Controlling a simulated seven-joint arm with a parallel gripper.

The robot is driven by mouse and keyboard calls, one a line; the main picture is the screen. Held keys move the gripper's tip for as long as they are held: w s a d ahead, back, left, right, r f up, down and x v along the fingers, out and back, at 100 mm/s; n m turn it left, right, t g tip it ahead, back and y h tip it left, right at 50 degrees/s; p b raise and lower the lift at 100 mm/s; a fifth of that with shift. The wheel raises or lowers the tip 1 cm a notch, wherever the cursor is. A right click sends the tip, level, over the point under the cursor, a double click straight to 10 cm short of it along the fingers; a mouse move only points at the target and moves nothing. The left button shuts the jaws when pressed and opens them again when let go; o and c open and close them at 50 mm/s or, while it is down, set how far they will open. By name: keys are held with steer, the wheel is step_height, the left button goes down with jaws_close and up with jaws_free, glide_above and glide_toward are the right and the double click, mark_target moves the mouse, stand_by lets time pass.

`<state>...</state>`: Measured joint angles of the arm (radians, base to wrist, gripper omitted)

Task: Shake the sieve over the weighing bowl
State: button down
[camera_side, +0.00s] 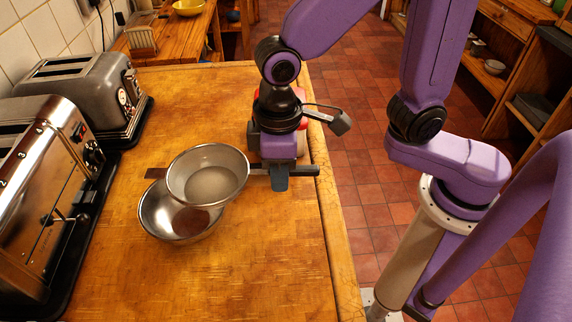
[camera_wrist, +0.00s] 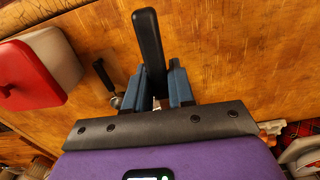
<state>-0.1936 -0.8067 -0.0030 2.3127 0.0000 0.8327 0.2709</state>
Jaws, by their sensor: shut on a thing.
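The sieve (camera_side: 207,170), a round metal bowl shape with a pale grey inside, is over the weighing bowl, overlapping its upper right part in the side view. My gripper (camera_side: 280,182) is shut on the sieve's dark handle (camera_side: 306,171), to the right of the sieve's round part. In the wrist view the black handle (camera_wrist: 149,45) sticks out between the blue fingers of my gripper (camera_wrist: 165,82); the round part is out of view. The weighing bowl (camera_side: 160,225) is shiny metal on the wooden worktop, with a brown patch inside. The gap between sieve and bowl is hard to judge.
Two metal toasters (camera_side: 45,185) (camera_side: 85,85) line the left side of the worktop (camera_side: 255,265). A brown flat piece (camera_side: 155,173) lies behind the bowl. A red and white object (camera_wrist: 28,78) is near my gripper. The front worktop is clear.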

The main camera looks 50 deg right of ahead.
mark_target(232, 179)
steer(key=shift+w+a+f, duration=1)
steer(key=shift+w+a, duration=0.25)
steer(key=shift+a, duration=0.05)
steer(key=shift+w+a+f, duration=0.95)
steer(key=shift+w+a, duration=0.25)
steer(key=shift+a, duration=0.1)
